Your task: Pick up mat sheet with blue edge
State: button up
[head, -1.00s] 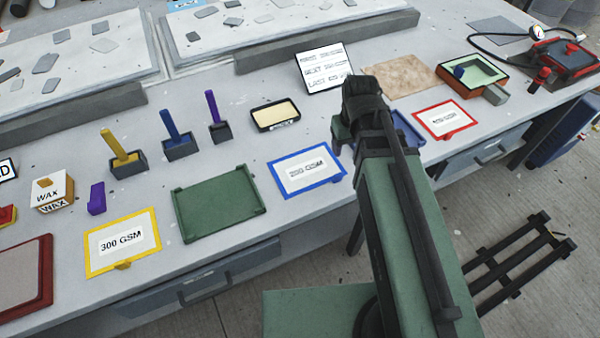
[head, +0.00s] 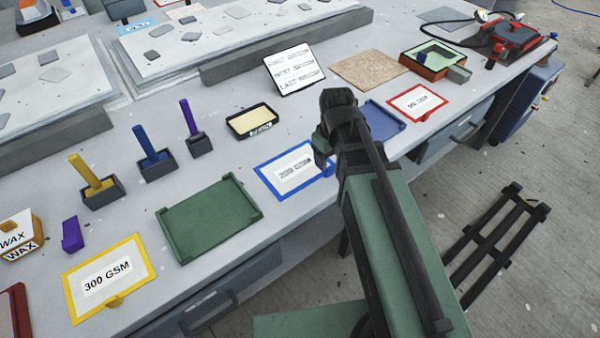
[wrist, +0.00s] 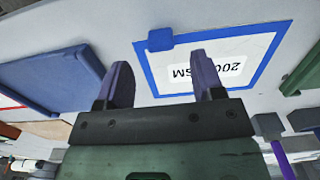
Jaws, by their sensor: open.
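The mat sheet with blue edge (head: 284,176) lies flat on the bench, white with a printed label and a blue border. In the head view my arm covers its right end. In the wrist view the blue-edged sheet (wrist: 262,78) lies beyond my fingertips, its label reading upside down, with a blue tab on its border. My gripper (wrist: 158,80) is open and empty, its two purple-grey fingers apart. The right finger overlaps the sheet in the picture; the left one is beside it. I see no contact.
A green tray (head: 209,217) lies left of the sheet and a blue tray (head: 383,120) right of it. The yellow-edged sheet (head: 108,277) and red-edged sheet (head: 417,102) lie further out. A black-framed pad (head: 252,121) and a sign (head: 294,68) stand behind.

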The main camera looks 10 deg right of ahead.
aim_at(329, 167)
notch_tip(329, 167, down, 5)
jog(key=b, duration=0.4)
jog(key=shift+f, duration=0.1)
jog(key=shift+r, duration=0.25)
jog(key=shift+c, duration=0.3)
jog(key=c, duration=0.9)
jog(key=shift+c, duration=0.2)
notch_tip(329, 167, up, 20)
jog(key=p, duration=2)
